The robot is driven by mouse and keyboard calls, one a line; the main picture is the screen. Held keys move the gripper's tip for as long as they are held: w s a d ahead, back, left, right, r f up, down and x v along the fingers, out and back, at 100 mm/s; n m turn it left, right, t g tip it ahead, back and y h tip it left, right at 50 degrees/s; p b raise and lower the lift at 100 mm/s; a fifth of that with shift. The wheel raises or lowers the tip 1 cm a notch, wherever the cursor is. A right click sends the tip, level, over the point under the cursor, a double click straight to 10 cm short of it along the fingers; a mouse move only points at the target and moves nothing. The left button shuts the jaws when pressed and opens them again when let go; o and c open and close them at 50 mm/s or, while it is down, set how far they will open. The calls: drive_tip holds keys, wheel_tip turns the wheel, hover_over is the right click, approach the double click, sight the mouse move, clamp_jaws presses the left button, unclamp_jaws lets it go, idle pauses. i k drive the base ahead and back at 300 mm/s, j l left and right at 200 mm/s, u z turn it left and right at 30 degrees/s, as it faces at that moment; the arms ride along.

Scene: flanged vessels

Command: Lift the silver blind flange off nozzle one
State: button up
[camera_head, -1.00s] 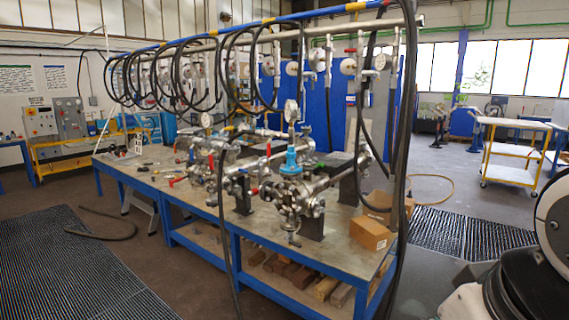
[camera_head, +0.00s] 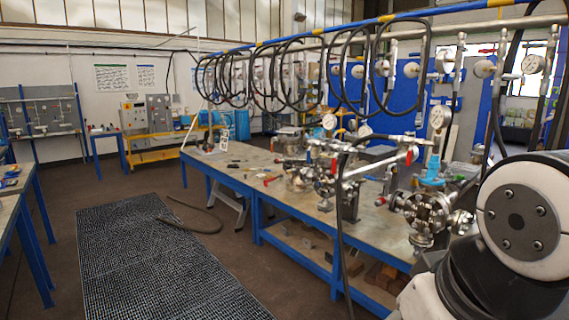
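Silver flanged metal fittings stand on a long blue-framed workbench (camera_head: 375,220). The nearer flanged assembly (camera_head: 425,212) is right of the middle, with a blue part and a gauge above it. Another metal assembly (camera_head: 328,182) with red handles stands farther along the bench. I cannot tell which part is the silver blind flange or which is nozzle one. A white and black link of my arm fills the lower right and hides the near end of the bench. My gripper is not in view.
A blue and yellow overhead rail (camera_head: 357,28) carries hanging black hoses (camera_head: 360,70) over the bench. A dark floor grating (camera_head: 150,250) and a loose hose (camera_head: 190,218) lie left of the bench. Another blue-legged table (camera_head: 22,215) stands at the left edge. Floor between is mostly clear.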

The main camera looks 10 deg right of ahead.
sight(443, 165)
drive_tip(key=i+j, duration=0.3)
drive_tip(key=i, duration=0.15)
drive_tip(key=i+j+u, duration=0.1)
drive_tip(key=i+j, duration=0.2)
drive_tip(key=i, duration=0.2)
drive_tip(key=i+j+u, duration=0.1)
drive_tip(key=i+j, duration=0.15)
drive_tip(key=i, duration=0.2)
drive_tip(key=i+l+z, duration=0.2)
drive_tip(key=i+z, duration=0.55)
drive_tip(key=z, duration=0.15)
drive_tip(key=i+z, duration=0.45)
drive_tip(key=i+j+z, duration=0.2)
drive_tip(key=z, duration=0.25)
drive_tip(key=i+l+z, duration=0.1)
drive_tip(key=i+z, duration=0.55)
drive_tip(key=z, duration=0.3)
drive_tip(key=i+j+z, duration=0.1)
drive_tip(key=i+z, duration=0.35)
drive_tip(key=k, duration=0.1)
